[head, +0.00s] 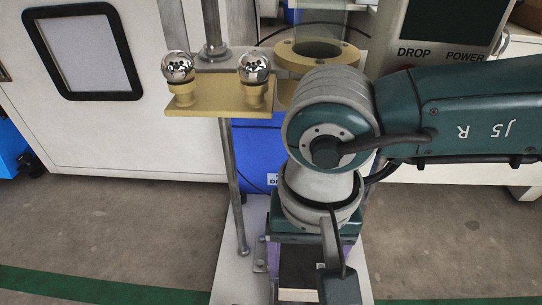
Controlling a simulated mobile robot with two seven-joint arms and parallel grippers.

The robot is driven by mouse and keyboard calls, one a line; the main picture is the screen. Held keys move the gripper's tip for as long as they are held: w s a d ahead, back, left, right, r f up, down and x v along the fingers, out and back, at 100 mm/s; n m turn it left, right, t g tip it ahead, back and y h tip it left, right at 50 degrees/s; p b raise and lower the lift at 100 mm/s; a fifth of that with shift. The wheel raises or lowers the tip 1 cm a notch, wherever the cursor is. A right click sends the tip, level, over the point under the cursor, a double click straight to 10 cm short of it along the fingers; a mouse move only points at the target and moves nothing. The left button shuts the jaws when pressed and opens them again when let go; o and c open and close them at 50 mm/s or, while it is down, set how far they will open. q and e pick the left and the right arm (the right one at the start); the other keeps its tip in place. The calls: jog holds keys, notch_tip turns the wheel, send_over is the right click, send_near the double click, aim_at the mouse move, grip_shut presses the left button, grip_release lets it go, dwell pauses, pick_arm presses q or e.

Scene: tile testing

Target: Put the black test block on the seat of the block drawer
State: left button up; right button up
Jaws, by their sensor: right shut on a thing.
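My right gripper (305,287) points down at the bottom centre of the head view, below my green and grey right arm. It is shut on a dark block (298,265), which appears to be the black test block. A pale strip shows at the block's lower end. The wrist and fingers hide part of the block and what lies under it. I cannot make out the block drawer or its seat. My left gripper is not in view.
A yellow bracket (215,104) carries two shiny steel balls, with a yellow ring (317,50) beside it. A metal post (232,170) rises from a white base plate (233,272). A blue box (258,150) stands behind. A "DROP POWER" panel (450,30) is at upper right.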

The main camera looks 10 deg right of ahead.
notch_tip(320, 180, down, 9)
jog(key=b, duration=0.7)
jog(key=shift+w+r, duration=0.1)
jog(key=shift+r, duration=0.05)
jog(key=shift+f, duration=0.85)
jog(key=shift+f, duration=0.25)
jog(key=o, duration=1.2)
jog(key=shift+r, duration=0.1)
